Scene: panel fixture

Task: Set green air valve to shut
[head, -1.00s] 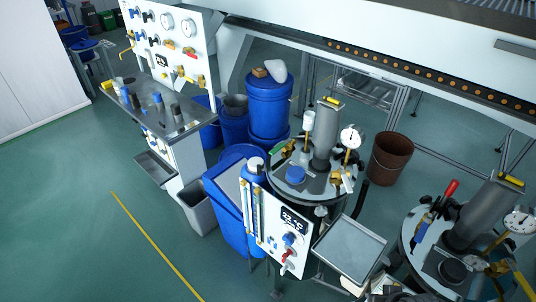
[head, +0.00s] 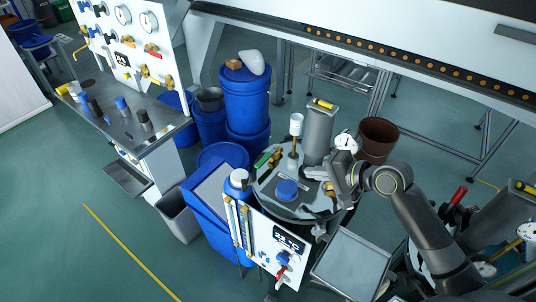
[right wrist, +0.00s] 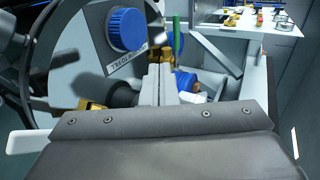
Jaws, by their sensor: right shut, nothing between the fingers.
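The green valve handle (head: 263,159) is on the left rim of the round metal vessel lid, beside a brass fitting (head: 275,158). In the right wrist view the green handle (right wrist: 176,36) stands as a narrow upright bar beyond the fingers. My right gripper (head: 328,178) is over the right part of the lid, apart from the green handle. Its fingers (right wrist: 160,84) are closed together and empty. My left gripper is not in view.
A blue cap (head: 287,189), a grey cylinder (head: 318,135), a white-topped post (head: 296,125) and a gauge (head: 345,143) crowd the lid. A panel with a display (head: 288,243) and an empty tray (head: 350,263) stand in front. Blue drums (head: 245,100) are behind.

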